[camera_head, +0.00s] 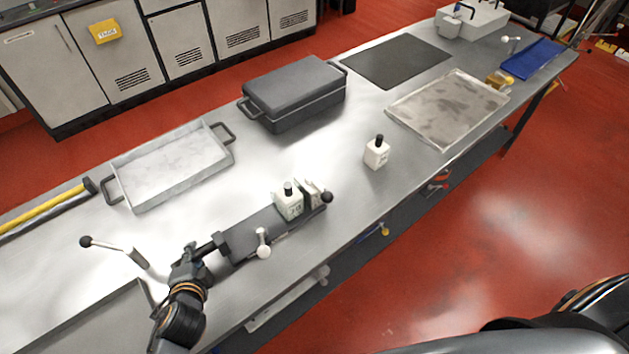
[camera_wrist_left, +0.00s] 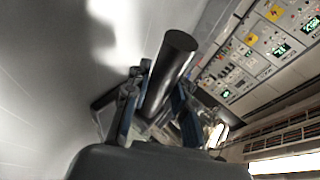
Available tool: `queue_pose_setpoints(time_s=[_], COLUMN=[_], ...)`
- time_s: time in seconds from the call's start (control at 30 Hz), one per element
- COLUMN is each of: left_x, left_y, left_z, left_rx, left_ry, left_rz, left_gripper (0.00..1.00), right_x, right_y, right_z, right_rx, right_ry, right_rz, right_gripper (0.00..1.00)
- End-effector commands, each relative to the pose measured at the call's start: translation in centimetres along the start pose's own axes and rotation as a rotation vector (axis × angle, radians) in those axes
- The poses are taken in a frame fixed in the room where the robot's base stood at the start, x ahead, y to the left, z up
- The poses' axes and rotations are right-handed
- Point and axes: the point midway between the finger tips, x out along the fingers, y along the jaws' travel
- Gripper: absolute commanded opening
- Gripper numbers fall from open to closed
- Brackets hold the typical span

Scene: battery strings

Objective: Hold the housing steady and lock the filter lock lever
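A dark grey fixture (camera_head: 245,236), which may be the housing, lies on the steel bench with a dark bar (camera_head: 208,247) at its left end. My left gripper (camera_head: 194,256) is at that bar. In the left wrist view the dark cylindrical bar (camera_wrist_left: 172,68) sits closely between the fingers (camera_wrist_left: 156,108), which look shut on it. A short lever with a white knob (camera_head: 264,240) stands at the fixture's front side. A black ball knob (camera_head: 327,197) is at its right end. I cannot tell which is the filter lock lever. My right gripper is not in view.
A white block with a black cap (camera_head: 289,200) stands on the fixture; a similar one (camera_head: 377,153) stands apart. A black-knobbed lever (camera_head: 112,246) is left of my gripper.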

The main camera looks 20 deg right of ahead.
Motion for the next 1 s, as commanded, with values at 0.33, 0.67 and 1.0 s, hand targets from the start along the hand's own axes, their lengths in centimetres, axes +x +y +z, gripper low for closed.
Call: queue_pose_setpoints(time_s=[0.33,0.67,1.0], left_x=[-0.01,-0.01,0.19], left_y=[0.03,-0.26,0.31], left_z=[0.0,-0.22,-0.01], left_rx=[0.0,-0.008,-0.003], left_ry=[0.0,0.006,0.002], left_rz=[0.0,-0.006,-0.001], left_gripper=[0.0,0.0,0.0], right_x=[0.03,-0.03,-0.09], right_y=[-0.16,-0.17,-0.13], right_z=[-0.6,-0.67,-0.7], right_rx=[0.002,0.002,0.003], right_ry=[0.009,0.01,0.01], right_rz=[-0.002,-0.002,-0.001], right_gripper=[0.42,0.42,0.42])
